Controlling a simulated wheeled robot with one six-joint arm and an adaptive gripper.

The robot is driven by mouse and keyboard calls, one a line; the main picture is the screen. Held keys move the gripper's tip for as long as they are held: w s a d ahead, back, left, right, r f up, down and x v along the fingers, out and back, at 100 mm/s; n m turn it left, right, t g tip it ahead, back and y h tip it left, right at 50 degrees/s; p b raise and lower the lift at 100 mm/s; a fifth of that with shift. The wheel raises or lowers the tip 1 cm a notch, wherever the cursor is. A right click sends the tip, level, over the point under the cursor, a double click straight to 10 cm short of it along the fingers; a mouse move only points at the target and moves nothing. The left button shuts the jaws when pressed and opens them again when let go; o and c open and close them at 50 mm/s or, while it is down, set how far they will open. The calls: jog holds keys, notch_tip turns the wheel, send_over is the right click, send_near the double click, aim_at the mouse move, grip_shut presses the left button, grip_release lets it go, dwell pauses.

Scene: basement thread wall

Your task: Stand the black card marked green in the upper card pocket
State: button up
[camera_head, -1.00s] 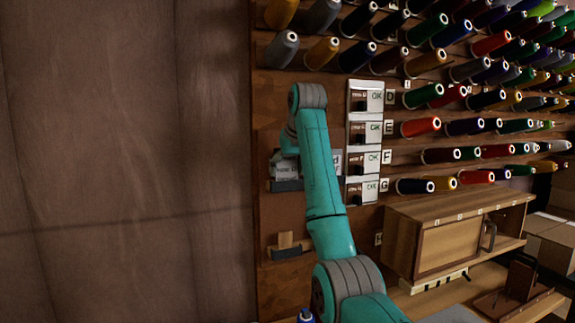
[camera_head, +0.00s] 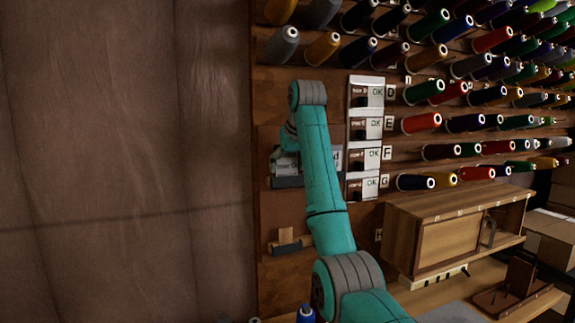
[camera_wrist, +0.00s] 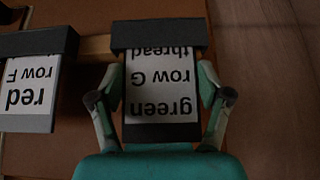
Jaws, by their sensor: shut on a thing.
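In the wrist view my gripper (camera_wrist: 165,105) is shut on the black card marked green (camera_wrist: 162,108), one finger at each side edge. The card's white label reads "green row G thread", upside down in this view. The dark front of a card pocket (camera_wrist: 160,36) covers the card's "thread" end. How deep the card sits is hidden. In the head view the upper card pocket (camera_head: 287,183) shows left of my arm, with part of the pale card label (camera_head: 284,164) above it. My arm hides most of the gripper there.
A red row F card (camera_wrist: 30,88) stands in a neighbouring pocket (camera_wrist: 35,41). A lower pocket (camera_head: 292,246) holds a wooden piece. A column of OK-marked label cards (camera_head: 366,130) is right of my arm. Thread cones (camera_head: 421,122) stick out beyond. A wooden cabinet (camera_head: 450,243) stands lower right.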

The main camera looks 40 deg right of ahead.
jog(key=shift+f, duration=0.2)
jog(key=o, duration=0.8)
